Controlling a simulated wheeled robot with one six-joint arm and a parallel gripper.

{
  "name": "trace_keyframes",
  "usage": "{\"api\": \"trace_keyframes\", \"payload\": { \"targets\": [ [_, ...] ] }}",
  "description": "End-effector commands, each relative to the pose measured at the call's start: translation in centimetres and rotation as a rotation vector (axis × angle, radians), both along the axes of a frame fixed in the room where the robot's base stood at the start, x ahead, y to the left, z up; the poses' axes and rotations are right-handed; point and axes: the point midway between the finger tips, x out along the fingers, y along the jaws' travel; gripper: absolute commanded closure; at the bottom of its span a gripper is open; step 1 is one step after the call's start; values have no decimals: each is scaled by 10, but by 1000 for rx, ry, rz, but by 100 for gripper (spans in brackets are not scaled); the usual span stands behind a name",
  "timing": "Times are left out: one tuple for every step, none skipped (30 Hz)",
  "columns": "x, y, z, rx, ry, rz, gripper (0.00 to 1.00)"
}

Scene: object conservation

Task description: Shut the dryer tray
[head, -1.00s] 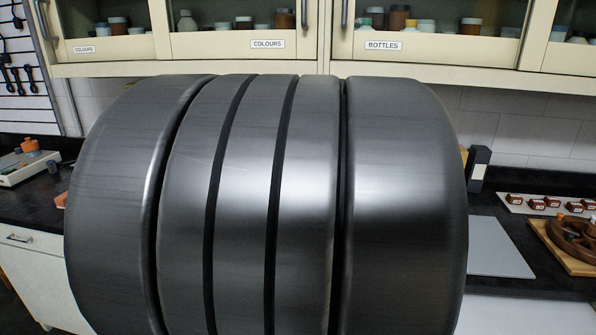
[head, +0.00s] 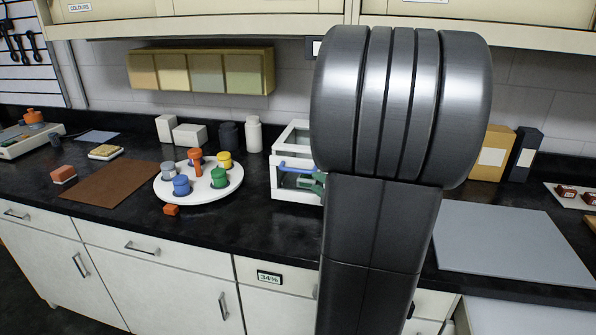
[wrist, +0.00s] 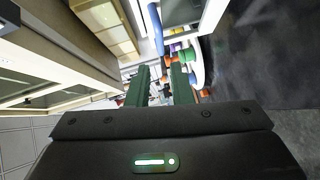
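The dryer is a white-framed box with clear panes (head: 283,187) on the dark counter, partly hidden behind my arm. A blue bar handle (head: 296,166) crosses its front; I cannot tell how far out its tray stands. In the wrist view the blue bar (wrist: 155,28) lies beyond my fingertips, beside the white frame (wrist: 183,12). My gripper (wrist: 159,78) has two green fingers, apart with nothing between them. In the head view a green finger (head: 311,185) shows at the dryer's front, just below the handle; contact cannot be told.
A white round tray (head: 208,195) with several coloured pots stands left of the dryer. An orange block (head: 171,210) lies at its front. White containers (head: 188,134) stand behind. A brown mat (head: 110,184) lies left, a grey board (head: 510,245) right. Cabinets (head: 200,8) hang above.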

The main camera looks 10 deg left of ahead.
Motion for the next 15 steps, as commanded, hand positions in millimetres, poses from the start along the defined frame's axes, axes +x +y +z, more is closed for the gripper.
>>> {"api": "trace_keyframes", "payload": {
  "targets": [
    [5, 7, -2, 1, 1, 4, 80],
    [9, 10, -2, -1, 1, 4, 80],
    [13, 14, -3, 0, 1, 4, 80],
    [17, 18, -4, 0, 1, 5, 80],
    [20, 20, -5, 1, 1, 3, 80],
    [24, 25, -6, 0, 2, 4, 80],
    [29, 29, -6, 1, 3, 3, 80],
    [33, 33, -7, 0, 2, 4, 80],
    [38, 37, -8, 0, 2, 3, 80],
    [41, 41, -9, -1, 3, 3, 80],
    [45, 45, -10, 1, 3, 3, 80],
    [51, 50, -11, 1, 3, 3, 80],
    [55, 54, -11, 1, 3, 2, 80],
    [58, 57, -12, 0, 2, 2, 80],
    [62, 61, -13, 1, 3, 2, 80]
  ]
}}
